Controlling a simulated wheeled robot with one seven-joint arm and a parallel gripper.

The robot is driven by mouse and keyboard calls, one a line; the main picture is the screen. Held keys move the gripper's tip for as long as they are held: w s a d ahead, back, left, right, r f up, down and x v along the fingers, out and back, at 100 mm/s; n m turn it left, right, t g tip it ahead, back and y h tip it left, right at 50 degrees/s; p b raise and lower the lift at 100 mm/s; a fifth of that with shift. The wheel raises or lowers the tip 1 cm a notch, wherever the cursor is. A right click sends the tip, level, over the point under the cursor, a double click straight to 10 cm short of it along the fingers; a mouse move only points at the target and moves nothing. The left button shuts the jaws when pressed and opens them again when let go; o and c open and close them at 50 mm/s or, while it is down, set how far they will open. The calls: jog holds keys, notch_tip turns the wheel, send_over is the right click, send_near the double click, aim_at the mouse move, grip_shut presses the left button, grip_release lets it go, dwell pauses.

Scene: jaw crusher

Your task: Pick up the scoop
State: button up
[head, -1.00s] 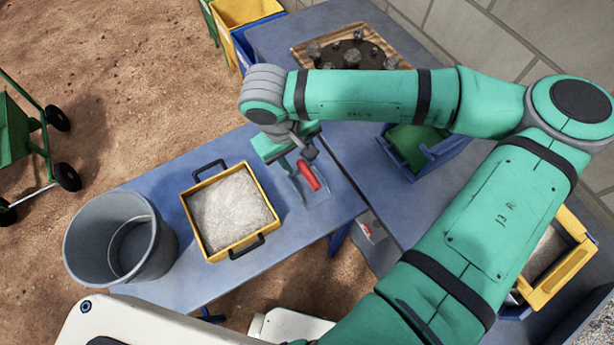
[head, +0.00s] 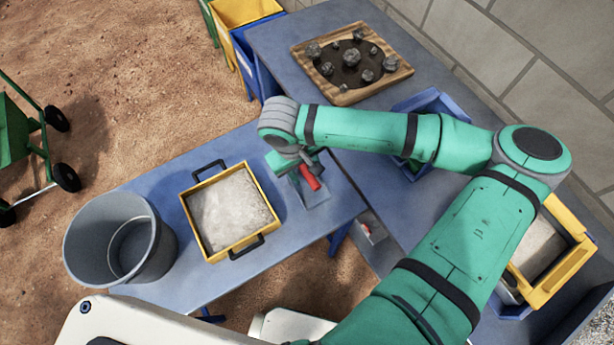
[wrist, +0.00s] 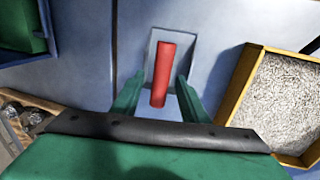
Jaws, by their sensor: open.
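The scoop has a red handle (head: 310,178) and a flat grey pan (head: 316,197). It lies on the blue table, right of the yellow tray. In the wrist view the red handle (wrist: 162,75) runs lengthwise between the two green fingers of my gripper (wrist: 160,82), with the grey pan (wrist: 182,58) around and beneath it. My gripper is open, one finger on each side of the handle, and neither finger visibly presses it. In the head view my gripper (head: 296,166) is over the handle and partly hides the scoop.
The yellow tray (head: 191,220) of pale grit stands left of the scoop, with a grey bucket (head: 82,235) beyond it. A wooden tray of rocks (head: 399,79) and a blue bin (head: 448,101) sit on the other table. Bare blue table (head: 335,165) lies right of the scoop.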

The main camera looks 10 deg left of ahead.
jog(key=shift+c, duration=0.2)
grip_shut()
jog(key=shift+r, duration=0.1)
